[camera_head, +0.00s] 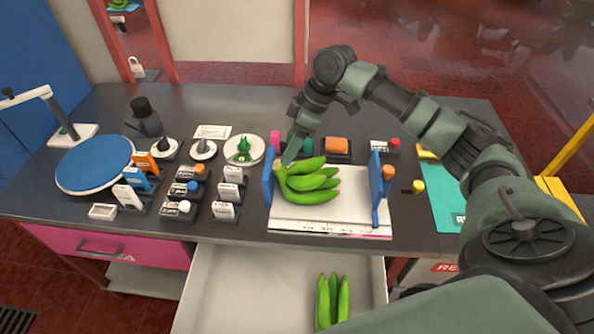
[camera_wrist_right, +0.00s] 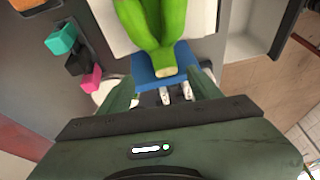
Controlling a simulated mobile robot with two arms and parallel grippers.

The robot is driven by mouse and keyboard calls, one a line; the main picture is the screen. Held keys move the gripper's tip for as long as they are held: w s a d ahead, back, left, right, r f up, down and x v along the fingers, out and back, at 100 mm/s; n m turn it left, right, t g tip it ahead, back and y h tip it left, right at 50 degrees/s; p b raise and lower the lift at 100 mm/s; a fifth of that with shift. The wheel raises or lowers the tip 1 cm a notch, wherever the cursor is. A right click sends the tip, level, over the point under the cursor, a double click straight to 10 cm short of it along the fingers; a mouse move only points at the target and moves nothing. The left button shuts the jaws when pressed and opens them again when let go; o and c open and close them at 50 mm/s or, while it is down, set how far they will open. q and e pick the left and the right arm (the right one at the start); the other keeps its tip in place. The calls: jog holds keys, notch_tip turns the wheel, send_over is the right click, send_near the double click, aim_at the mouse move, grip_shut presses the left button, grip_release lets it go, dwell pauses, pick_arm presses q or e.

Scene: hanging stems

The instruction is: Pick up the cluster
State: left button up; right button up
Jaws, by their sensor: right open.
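A cluster of green bananas (camera_head: 312,183) lies on a white tray (camera_head: 345,212) between two blue upright ends, its stem toward the left blue end. In the right wrist view the cluster (camera_wrist_right: 160,22) shows at the top, its cut stem pointing toward my gripper. My right gripper (camera_head: 292,150) is just behind and above the stem end. In the wrist view its two fingers (camera_wrist_right: 163,90) are open and apart, with the stem tip just beyond them and nothing held. My left gripper is not in view.
More green bananas (camera_head: 332,300) lie in the open drawer (camera_head: 230,285) below the counter. Left are a blue round plate (camera_head: 95,165) and several small labelled stands. A green figure on a white dish (camera_head: 244,149) and an orange block (camera_head: 336,145) stand close behind the tray.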

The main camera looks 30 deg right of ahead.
aim_at(304, 183)
jog(key=shift+s+a+f+p, duration=0.2)
jog(key=shift+a+f+p, duration=0.25)
jog(key=shift+f, duration=0.1)
jog(key=shift+s+a+f+p, duration=0.15)
jog(key=shift+a+f+p, duration=0.25)
jog(key=shift+f, duration=0.15)
jog(key=x, duration=0.2)
jog(key=shift+w+f+p, duration=0.35)
jog(key=shift+w+f, duration=0.05)
jog(key=shift+w+a+f, duration=0.1)
jog(key=shift+w+f, duration=0.05)
jog(key=shift+f, duration=0.3)
jog(key=shift+r, duration=0.1)
grip_shut()
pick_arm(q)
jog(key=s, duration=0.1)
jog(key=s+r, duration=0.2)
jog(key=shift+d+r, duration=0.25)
pick_arm(e)
jog(key=shift+r, duration=0.1)
